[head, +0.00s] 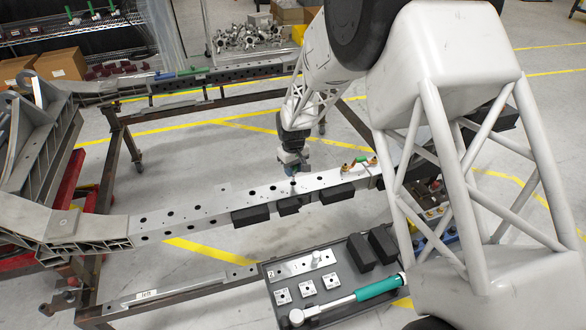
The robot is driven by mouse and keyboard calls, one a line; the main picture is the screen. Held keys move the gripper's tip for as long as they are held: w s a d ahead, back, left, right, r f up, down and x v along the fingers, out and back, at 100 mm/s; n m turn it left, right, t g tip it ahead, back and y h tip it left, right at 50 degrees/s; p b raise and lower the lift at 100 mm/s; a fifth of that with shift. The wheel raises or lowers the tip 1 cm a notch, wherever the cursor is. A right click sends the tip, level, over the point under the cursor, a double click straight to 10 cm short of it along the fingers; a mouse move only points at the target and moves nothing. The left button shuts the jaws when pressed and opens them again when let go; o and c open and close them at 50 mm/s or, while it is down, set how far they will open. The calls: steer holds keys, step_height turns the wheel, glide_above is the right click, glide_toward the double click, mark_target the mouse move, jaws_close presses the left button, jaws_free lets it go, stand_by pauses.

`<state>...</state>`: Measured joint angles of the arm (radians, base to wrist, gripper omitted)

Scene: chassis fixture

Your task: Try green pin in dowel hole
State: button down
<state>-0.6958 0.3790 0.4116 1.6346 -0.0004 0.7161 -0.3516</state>
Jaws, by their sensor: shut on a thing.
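My gripper (293,168) is above the middle of the long grey chassis rail (213,207), pointing down and close to its top face. It is shut on the green pin, which is small here and mostly hidden by the jaws. A row of dark round holes (170,213) runs along the rail. I cannot tell which one is the dowel hole, or whether the pin's tip touches the rail.
Black blocks (250,215) sit along the rail's near side. Brass fittings (346,167) stand on the rail to the right. A dark tray (340,255) in front holds a teal-handled tool (378,287), small square plates (307,288) and black blocks. A second rail (215,77) lies behind.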

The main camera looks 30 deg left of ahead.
steer(key=shift+f, duration=1.3)
stand_by(1.0)
steer(key=c, duration=0.8)
jaws_free()
steer(key=shift+o, duration=0.2)
steer(key=shift+r, duration=0.15)
steer(key=shift+r, duration=4.35)
